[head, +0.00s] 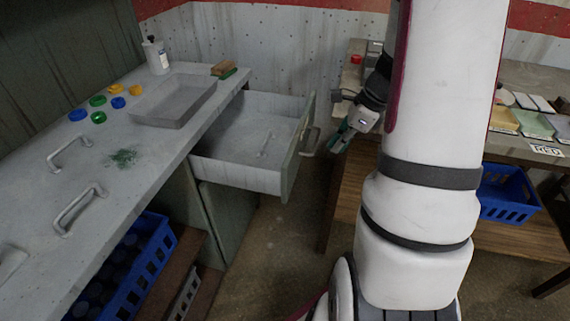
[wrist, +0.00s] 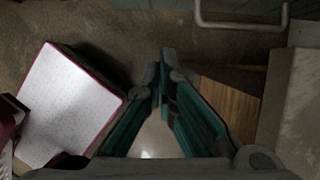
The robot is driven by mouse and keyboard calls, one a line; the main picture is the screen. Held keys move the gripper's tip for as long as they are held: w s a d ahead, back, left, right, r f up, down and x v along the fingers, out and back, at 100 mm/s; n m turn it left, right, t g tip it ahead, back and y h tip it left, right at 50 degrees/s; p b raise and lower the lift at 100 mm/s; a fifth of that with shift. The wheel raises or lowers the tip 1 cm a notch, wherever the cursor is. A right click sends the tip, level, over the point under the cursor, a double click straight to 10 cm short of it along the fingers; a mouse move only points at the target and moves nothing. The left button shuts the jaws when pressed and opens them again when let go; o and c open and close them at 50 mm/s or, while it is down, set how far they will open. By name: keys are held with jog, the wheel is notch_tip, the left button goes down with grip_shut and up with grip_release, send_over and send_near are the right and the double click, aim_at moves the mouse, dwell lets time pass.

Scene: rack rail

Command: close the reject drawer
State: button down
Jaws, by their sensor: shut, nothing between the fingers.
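The reject drawer (head: 235,176) is a grey box pulled well out from under the left workbench in the head view. Its greenish front panel (head: 297,150) faces right and carries a metal bar handle (head: 311,141). A small slim item lies inside, too unclear to name. My gripper (head: 338,143) is to the right of the handle, apart from it, with green fingers pointing down and left. In the wrist view the green fingers (wrist: 163,88) are shut and empty. A bar handle (wrist: 240,23) shows at the top of that view, beyond the fingertips.
The bench top holds a shallow grey tray (head: 160,112), a white bottle (head: 155,56), a brush (head: 223,69) and several coloured caps. A blue crate (head: 508,196) sits on a shelf at right. Bare floor lies between the drawer and the right-hand table.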

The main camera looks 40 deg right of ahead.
jog(key=w+a+f+b, duration=0.2)
jog(key=w+a+f, duration=0.2)
jog(key=f, duration=0.5)
jog(key=shift+w+a+f+b, duration=0.25)
jog(key=shift+w+a+b, duration=0.15)
jog(key=shift+w, duration=0.6)
jog(key=w+a+p, duration=0.1)
jog(key=w+a, duration=0.4)
jog(key=w, duration=0.2)
jog(key=w+a+p, duration=0.2)
jog(key=w+a, duration=0.4)
jog(key=w, duration=0.1)
jog(key=w+a+p, duration=0.1)
jog(key=w+a, duration=0.5)
jog(key=w, duration=0.1)
jog(key=shift+w, duration=0.35)
